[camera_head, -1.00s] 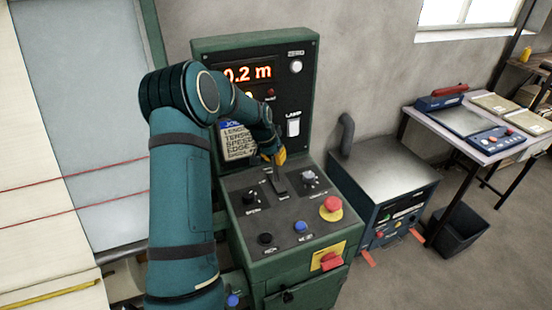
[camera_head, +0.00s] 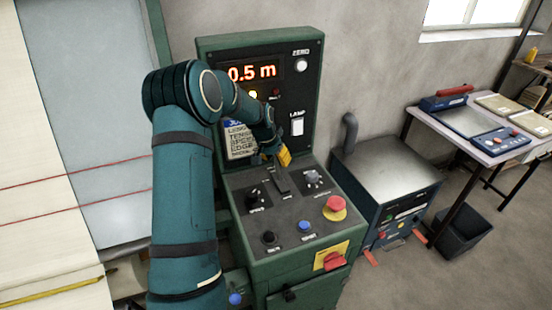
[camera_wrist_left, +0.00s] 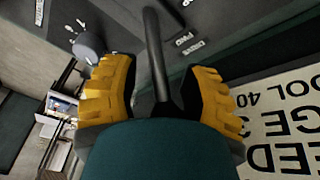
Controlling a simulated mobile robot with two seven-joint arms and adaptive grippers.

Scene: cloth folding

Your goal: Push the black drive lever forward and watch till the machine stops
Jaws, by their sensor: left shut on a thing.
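The black drive lever (camera_wrist_left: 156,55) stands between the yellow fingers of my left gripper (camera_wrist_left: 160,95) in the left wrist view. In the head view the left gripper (camera_head: 282,158) is at the back of the sloped control panel (camera_head: 270,208), above the lever's dark slot plate (camera_head: 281,183). It is shut on the lever, whose grip is mostly hidden by the fingers. My right gripper is not in view.
The panel carries a red mushroom button (camera_head: 335,204), a blue button (camera_head: 305,226) and black knobs. A grey-topped cabinet (camera_head: 385,165) stands right of it, then a table (camera_head: 490,140) with equipment. Cloth with red lines (camera_head: 85,175) lies at the left.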

